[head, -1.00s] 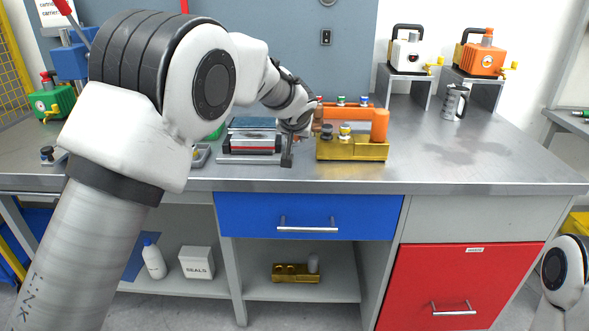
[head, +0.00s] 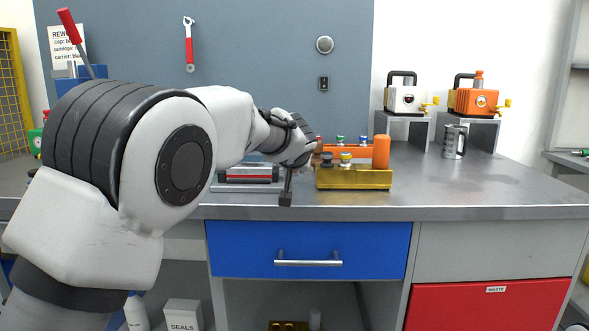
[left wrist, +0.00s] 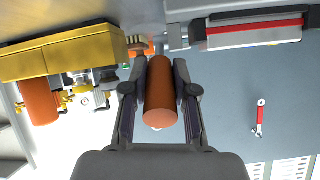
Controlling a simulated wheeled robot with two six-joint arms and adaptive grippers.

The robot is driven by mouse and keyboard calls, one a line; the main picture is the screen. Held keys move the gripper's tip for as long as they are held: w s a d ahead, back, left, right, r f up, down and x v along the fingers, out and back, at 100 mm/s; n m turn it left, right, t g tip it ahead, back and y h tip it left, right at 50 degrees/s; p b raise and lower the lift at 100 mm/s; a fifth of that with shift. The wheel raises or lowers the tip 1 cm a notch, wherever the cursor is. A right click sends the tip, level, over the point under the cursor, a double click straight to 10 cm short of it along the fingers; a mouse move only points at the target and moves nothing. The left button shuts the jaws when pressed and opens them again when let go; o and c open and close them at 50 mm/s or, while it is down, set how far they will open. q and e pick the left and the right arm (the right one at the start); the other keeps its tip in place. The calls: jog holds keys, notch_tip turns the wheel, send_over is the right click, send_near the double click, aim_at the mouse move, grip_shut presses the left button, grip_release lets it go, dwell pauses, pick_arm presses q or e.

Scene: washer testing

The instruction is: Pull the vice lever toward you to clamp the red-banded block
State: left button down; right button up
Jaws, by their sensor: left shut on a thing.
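The vice (head: 226,186) stands on the bench left of centre, partly behind my left arm. The red-banded block (head: 250,178) lies in it, and also shows at the upper right of the left wrist view (left wrist: 255,32). The brown cylindrical lever handle (left wrist: 160,95) is between the fingers of my left gripper (left wrist: 160,75), which is shut on it. In the head view the left gripper (head: 312,158) is small and partly hidden by its wrist, just right of the vice. Whether the jaws touch the block cannot be told. My right gripper is not in view.
A gold fixture (head: 355,180) with an orange cylinder (head: 381,152) and several small valves stands just right of my left gripper. A metal mug (head: 454,141) and two pumps on stands are farther right. The right-hand bench top (head: 470,185) is clear.

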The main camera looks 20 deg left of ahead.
pick_arm(q)
jog(key=shift+f, duration=0.2)
jog(key=c, duration=0.9)
grip_release()
jog(key=shift+w, duration=0.1)
jog(key=shift+r, duration=0.1)
jog(key=shift+s+d+r, duration=0.15)
jog(key=shift+s+r, duration=0.15)
jog(key=shift+s, duration=0.15)
jog(key=v, duration=1.1)
jog(key=shift+f, duration=0.15)
